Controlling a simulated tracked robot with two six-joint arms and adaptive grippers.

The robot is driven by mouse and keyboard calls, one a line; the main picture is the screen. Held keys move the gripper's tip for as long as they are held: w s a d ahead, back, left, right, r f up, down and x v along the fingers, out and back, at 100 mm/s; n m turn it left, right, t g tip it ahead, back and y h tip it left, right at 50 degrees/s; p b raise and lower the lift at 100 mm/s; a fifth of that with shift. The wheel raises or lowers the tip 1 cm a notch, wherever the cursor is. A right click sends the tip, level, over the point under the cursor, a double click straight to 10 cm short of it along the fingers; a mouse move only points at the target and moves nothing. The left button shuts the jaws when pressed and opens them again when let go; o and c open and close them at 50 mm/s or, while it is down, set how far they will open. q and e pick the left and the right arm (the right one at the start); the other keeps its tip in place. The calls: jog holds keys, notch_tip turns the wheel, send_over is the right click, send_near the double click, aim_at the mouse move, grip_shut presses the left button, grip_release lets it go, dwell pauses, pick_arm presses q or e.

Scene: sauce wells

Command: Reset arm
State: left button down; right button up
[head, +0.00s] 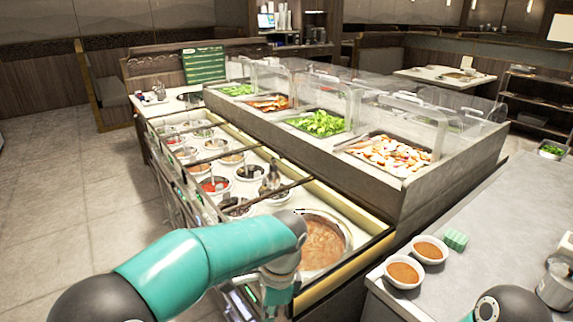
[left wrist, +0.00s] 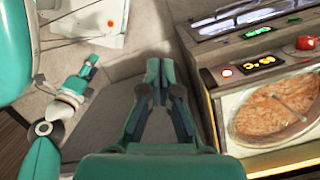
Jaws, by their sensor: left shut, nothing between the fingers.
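My left arm reaches in from the left in the head view, its wrist in front of the large sauce pot (head: 322,243). My left gripper (head: 277,297) hangs down at the wrist there, mostly hidden at the bottom edge. In the left wrist view my left gripper (left wrist: 165,92) is shut and empty, its fingers over the floor beside the counter. The pot of brown sauce (left wrist: 272,118) is to its right, apart from it. A part of my right arm shows at the bottom right of the head view; I do not make out its gripper.
The sauce counter (head: 358,258) holds several small bowls, some with ladles. Behind it is a glass-covered food bar (head: 425,195). Two bowls of orange-brown sauce (head: 403,272) and a green block (head: 455,239) stand on the grey counter (head: 500,225) at right. Floor (head: 100,200) is clear at left.

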pick_arm(q)
jog(key=s+a+f+n+h, duration=0.2)
jog(key=s+f+n, duration=0.2)
jog(key=f, duration=0.4)
jog(key=s+a+f+n+h, duration=0.1)
jog(key=s+f+n+h, duration=0.15)
jog(key=f, duration=0.55)
jog(key=s+a+f+n+h, duration=0.1)
jog(key=s+a+f+n, duration=0.1)
jog(key=s+f+n, duration=0.45)
jog(key=s+a+f+n+t, duration=0.1)
jog(key=s+a+f+n, duration=0.2)
jog(key=s+f+n, duration=0.1)
jog(key=shift+s+a+f, duration=0.3)
jog(key=shift+s+f, duration=0.35)
jog(key=shift+s, duration=0.15)
dwell(1.8)
